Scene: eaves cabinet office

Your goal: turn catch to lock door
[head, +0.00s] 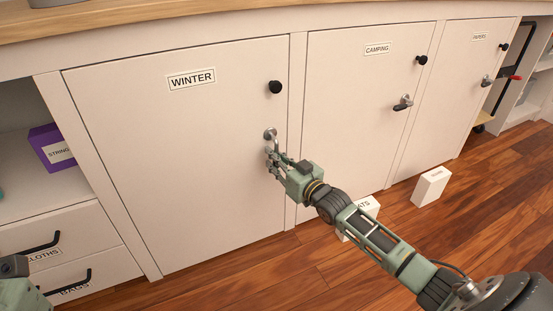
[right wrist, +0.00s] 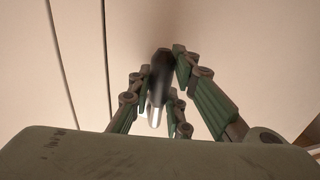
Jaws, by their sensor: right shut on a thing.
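The door labelled WINTER (head: 170,150) lies flush in the cabinet front in the head view. Its catch (head: 270,134) sits near the door's right edge, below a round black knob (head: 275,87). My right gripper (head: 272,155) is at the catch and shut on its lever. In the right wrist view the dark catch lever (right wrist: 160,75) stands between the fingers of my right gripper (right wrist: 162,95), pointing roughly along the door edge. The fingers hide part of the lever in the head view. A piece of my left arm shows at the lower left corner; its fingers cannot be made out.
The CAMPING door (head: 350,130) and another door (head: 460,90) stand to the right, each with a knob and catch. White boxes (head: 431,186) stand on the wood floor close to the cabinet. Drawers with black handles (head: 70,285) and a purple box (head: 52,147) are at left.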

